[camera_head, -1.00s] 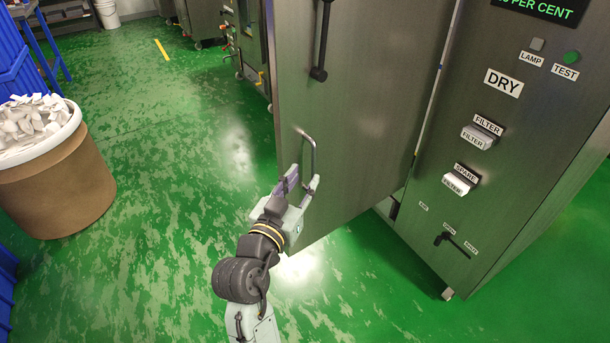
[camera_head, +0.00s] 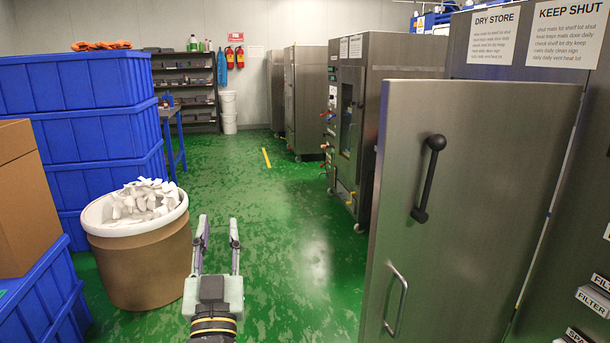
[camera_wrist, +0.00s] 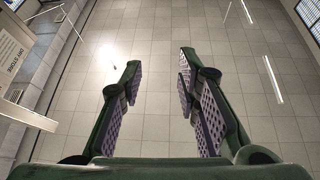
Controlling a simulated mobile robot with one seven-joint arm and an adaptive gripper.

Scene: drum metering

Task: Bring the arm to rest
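My gripper (camera_head: 219,246) is raised in front of me in the head view, its two fingers apart with nothing between them. In the wrist view my gripper (camera_wrist: 157,85) also shows open and empty, with the tiled ceiling beyond it. A grey steel cabinet door (camera_head: 462,190) stands open to the right of my gripper. It carries a black handle (camera_head: 428,178) and a bare metal pull handle (camera_head: 396,301). My gripper is clear of both handles.
A brown drum (camera_head: 146,265) full of white pieces stands left of my gripper. Blue crates (camera_head: 77,95) are stacked behind it, and a cardboard box (camera_head: 25,195) is at the left edge. Steel cabinets (camera_head: 392,65) line the right. Green floor (camera_head: 285,215) is free between them.

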